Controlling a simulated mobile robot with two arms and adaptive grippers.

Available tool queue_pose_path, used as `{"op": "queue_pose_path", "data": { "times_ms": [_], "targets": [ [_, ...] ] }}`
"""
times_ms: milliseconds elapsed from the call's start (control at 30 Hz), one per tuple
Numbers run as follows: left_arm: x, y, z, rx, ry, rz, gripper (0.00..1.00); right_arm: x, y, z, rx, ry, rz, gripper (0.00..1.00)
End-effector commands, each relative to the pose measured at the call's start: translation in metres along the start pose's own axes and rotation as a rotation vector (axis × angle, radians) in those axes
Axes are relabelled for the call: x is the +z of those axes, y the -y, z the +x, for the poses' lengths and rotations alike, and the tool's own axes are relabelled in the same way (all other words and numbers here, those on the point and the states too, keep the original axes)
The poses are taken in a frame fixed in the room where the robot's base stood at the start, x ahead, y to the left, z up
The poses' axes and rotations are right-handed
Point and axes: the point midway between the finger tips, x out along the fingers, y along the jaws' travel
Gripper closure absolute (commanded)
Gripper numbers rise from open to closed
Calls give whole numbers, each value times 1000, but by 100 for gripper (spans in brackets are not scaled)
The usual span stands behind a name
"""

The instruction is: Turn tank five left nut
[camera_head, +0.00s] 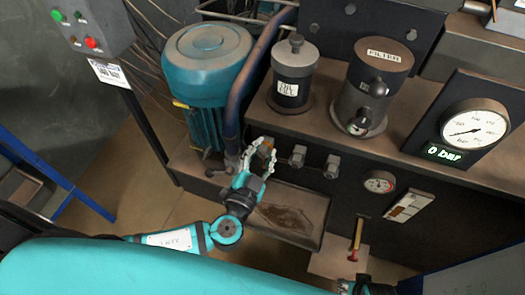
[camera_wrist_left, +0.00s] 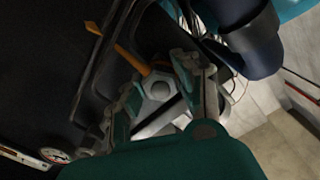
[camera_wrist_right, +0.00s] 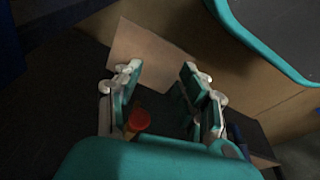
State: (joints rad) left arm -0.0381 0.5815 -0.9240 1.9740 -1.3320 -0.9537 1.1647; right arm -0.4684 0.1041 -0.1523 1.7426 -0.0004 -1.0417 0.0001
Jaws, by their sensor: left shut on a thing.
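Two metal hex nuts, a middle nut (camera_head: 297,155) and a right nut (camera_head: 332,166), stick out of the front of the dark tank unit (camera_head: 330,125). My left gripper (camera_head: 263,152) is at the left end of this row and largely hides the left nut in the head view. In the left wrist view, the left nut (camera_wrist_left: 158,89) sits between the two fingers, and the gripper is shut on it. My right gripper (camera_wrist_right: 165,95) is open with its fingers apart, low in front of the unit. A red-tipped stick (camera_wrist_right: 138,121) shows near its left finger.
A drip tray (camera_head: 290,215) lies below the nuts. A teal motor (camera_head: 207,65) and dark hose (camera_head: 245,85) stand close left of my left gripper. A pressure display (camera_head: 445,153) reads 0 bar. A filter canister (camera_head: 378,80) stands on top.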

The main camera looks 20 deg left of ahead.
Motion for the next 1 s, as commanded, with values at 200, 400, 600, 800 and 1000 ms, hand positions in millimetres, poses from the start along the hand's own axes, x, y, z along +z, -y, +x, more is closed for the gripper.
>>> {"op": "queue_pose_path", "data": {
  "times_ms": [200,400,600,800,1000],
  "targets": [
    [0,0,0,1,0,1,100,0,0,0,0,-1,0,60],
    [0,0,0,0,0,32,100,-1,0,0,0,0,0,60],
    [0,0,0,0,-1,132,100,-5,0,-3,0,-7,1,60],
    [0,0,-1,0,1,297,100,-8,0,-10,0,-10,2,60],
    [0,0,0,0,0,488,100,-4,1,-11,-1,-4,2,60]
  ]
}}
